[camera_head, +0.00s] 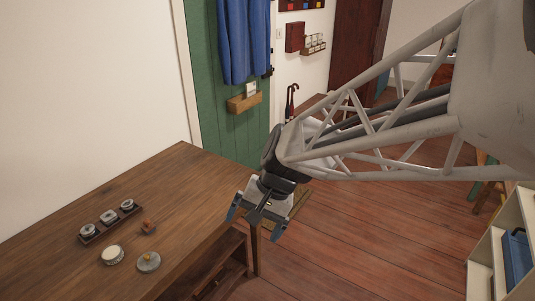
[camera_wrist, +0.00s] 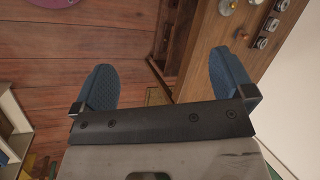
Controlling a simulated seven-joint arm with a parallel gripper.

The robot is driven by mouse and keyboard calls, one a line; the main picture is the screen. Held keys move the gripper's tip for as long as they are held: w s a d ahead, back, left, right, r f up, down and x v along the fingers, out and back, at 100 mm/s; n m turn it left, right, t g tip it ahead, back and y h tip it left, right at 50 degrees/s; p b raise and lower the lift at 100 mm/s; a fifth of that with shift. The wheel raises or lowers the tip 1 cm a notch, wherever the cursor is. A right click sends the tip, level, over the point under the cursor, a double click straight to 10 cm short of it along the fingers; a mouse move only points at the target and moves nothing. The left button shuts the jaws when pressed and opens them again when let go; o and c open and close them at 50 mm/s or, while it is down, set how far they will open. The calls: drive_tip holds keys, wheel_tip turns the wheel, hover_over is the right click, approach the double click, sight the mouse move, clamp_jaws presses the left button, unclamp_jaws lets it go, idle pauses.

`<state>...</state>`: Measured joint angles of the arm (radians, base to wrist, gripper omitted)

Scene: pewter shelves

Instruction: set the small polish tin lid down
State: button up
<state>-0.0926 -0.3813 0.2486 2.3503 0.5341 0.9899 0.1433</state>
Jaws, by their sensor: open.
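On the wooden table, a round grey lid-like disc with a small knob (camera_head: 149,262) lies near the front edge. A round pale-topped tin (camera_head: 112,255) stands to its left. A dark tray (camera_head: 82,240) behind them holds three small round tins or lids (camera_head: 108,217). I cannot tell which piece is the small polish tin lid. My gripper (camera_head: 255,226) is open, off the table's right end and well apart from these things. In the wrist view its blue fingers (camera_wrist: 160,62) are spread with nothing between them. The tray's round pieces (camera_wrist: 262,43) show at upper right there.
A small brown object (camera_head: 148,227) sits on the table between the tray and the disc. The table's right half (camera_head: 190,180) is bare. A green door with blue cloth (camera_head: 245,40) and a small wooden shelf (camera_head: 244,102) stand behind. White shelves (camera_head: 483,258) are at right.

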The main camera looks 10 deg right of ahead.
drive_tip(key=s+d+r+n+t+h, duration=0.3)
drive_tip(key=s+d+r+n+h, duration=0.1)
drive_tip(key=s+d, duration=0.6)
drive_tip(key=shift+d+r+h, duration=0.6)
drive_tip(key=shift+d+r, duration=0.25)
